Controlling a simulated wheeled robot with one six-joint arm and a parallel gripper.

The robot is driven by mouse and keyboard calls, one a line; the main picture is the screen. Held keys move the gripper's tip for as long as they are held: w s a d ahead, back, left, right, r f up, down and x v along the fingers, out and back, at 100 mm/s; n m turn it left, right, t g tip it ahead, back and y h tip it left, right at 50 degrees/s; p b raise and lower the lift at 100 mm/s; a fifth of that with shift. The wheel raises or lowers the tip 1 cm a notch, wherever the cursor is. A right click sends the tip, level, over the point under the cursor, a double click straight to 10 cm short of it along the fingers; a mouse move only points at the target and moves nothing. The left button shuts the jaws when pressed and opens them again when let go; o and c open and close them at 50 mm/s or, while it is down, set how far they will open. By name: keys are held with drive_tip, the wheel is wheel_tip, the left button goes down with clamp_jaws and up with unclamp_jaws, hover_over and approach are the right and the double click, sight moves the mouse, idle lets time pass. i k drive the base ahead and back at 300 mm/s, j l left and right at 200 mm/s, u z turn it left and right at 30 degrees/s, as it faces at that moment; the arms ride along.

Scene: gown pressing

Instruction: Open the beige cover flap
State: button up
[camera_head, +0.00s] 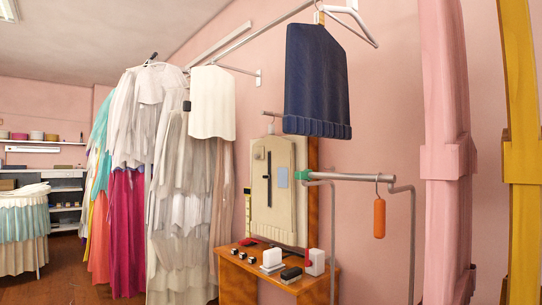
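A beige cover (290,212) hangs flat and upright against the wall in the middle of the view, above a small wooden table. It has a dark vertical strip (269,180) near its middle and a small blue-grey patch (282,178) to the right of the strip. I cannot make out which part of it is the flap's free edge. A navy cloth piece (317,80) hangs above it and to the right. My gripper is not in view.
The wooden table (240,262) holds white blocks and small dark items. A metal rail (350,177) with a hanging orange object (379,218) stands to the right. Pale gowns (180,200) crowd the left. Pink (445,110) and yellow (522,90) uprights stand far right.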

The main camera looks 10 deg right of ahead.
sight(259, 151)
drive_tip(key=i+u, duration=0.1)
drive_tip(key=u, duration=0.15)
drive_tip(key=i+j+u, duration=0.3)
drive_tip(key=i, duration=0.2)
drive_tip(key=i+j+u, duration=0.25)
drive_tip(key=i, duration=0.25)
drive_tip(key=i+u, duration=0.3)
drive_tip(key=i, duration=0.2)
